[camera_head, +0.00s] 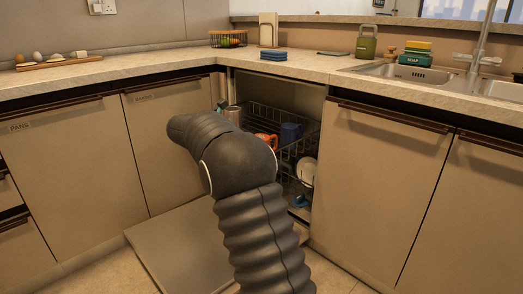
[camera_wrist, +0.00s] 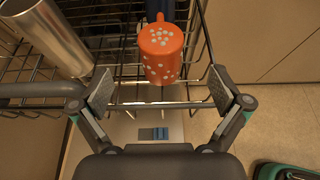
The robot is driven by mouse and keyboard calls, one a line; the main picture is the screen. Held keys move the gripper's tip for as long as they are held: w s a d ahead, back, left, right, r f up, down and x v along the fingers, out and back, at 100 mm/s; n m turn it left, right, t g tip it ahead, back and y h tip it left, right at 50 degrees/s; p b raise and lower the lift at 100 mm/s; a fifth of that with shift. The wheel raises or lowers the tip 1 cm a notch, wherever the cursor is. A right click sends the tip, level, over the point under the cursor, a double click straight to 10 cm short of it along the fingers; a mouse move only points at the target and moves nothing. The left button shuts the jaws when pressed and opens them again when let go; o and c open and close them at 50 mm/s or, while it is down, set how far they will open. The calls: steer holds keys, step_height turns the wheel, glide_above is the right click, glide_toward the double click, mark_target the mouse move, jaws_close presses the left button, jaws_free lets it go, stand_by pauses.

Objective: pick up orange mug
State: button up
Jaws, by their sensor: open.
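The orange mug (camera_wrist: 161,66) has pale dots and lies in the wire dish rack (camera_wrist: 112,72), with its dotted base facing my wrist camera. In the head view, part of the orange mug (camera_head: 268,140) shows behind my arm, which hides the rest. My gripper (camera_wrist: 160,92) is open in the wrist view, with one finger pad to the left and one to the right of the mug. The pads sit by the rack's front edge, just short of the mug, and nothing is between them. In the head view my arm hides the gripper.
A metal cup (camera_wrist: 48,36) lies left of the mug. A blue mug (camera_head: 291,133) and white dishes (camera_head: 307,170) are in the open dishwasher. Its lowered door (camera_head: 180,245) lies below my arm. Closed cabinets (camera_head: 380,180) flank the opening, under the counter (camera_head: 330,66).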

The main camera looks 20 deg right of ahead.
steer(key=shift+r+b+x, duration=0.15)
steer(key=shift+b+x, duration=0.05)
steer(key=shift+x, duration=2.5)
steer(key=shift+r+b+x, duration=0.1)
steer(key=shift+b+x, duration=0.05)
steer(key=shift+x, duration=2.5)
steer(key=shift+d, duration=0.1)
steer(key=shift+c, duration=0.2)
steer(key=c, duration=1.5)
steer(key=shift+o, duration=0.2)
steer(key=shift+r, duration=0.1)
